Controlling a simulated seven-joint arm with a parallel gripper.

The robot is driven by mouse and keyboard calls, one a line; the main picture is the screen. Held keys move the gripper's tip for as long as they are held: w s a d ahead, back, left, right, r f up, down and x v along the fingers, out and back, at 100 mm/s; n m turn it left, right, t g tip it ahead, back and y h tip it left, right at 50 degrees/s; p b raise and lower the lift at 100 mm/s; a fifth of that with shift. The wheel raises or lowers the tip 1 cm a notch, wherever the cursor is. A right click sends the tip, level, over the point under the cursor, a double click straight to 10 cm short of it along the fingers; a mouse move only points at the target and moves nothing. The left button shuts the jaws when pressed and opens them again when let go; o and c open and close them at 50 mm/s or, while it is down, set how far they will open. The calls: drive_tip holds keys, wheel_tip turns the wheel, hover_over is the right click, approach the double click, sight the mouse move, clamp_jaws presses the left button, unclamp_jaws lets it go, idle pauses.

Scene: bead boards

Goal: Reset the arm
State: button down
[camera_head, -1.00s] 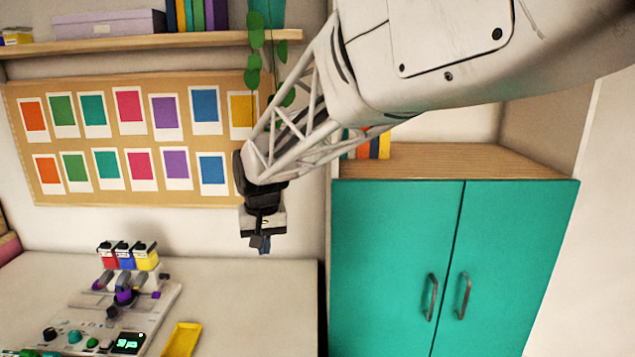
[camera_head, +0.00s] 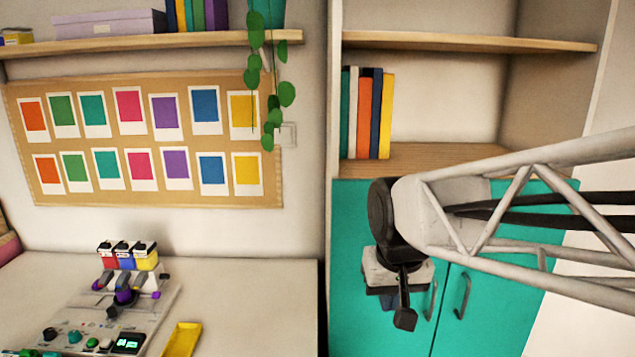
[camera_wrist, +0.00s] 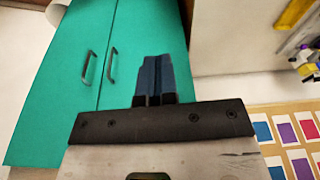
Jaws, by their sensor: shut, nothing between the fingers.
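My gripper (camera_wrist: 155,78) shows in the wrist view with its two dark blue fingers pressed together, shut and empty. In the head view my gripper (camera_head: 388,300) hangs in front of the teal cabinet (camera_head: 500,310), partly hidden behind its own wrist parts. It is to the right of the table and clear of everything on it. The cabinet also fills the left of the wrist view (camera_wrist: 60,100), with both doors closed.
A grey machine (camera_head: 110,310) with red, blue and yellow containers stands on the pale table (camera_head: 250,300). A yellow tray (camera_head: 181,340) lies beside it. A corkboard (camera_head: 150,198) with colour cards hangs behind. Books (camera_head: 365,115) stand above the cabinet, and a plant trails from the upper shelf.

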drive_tip(key=s+d+f, duration=0.2)
drive_tip(key=s+d, duration=0.1)
drive_tip(key=s, duration=0.3)
drive_tip(key=s+d+f+m, duration=0.1)
drive_tip(key=s+d+f, duration=0.1)
drive_tip(key=s, duration=0.4)
drive_tip(key=shift+d, duration=0.9)
idle(1.1)
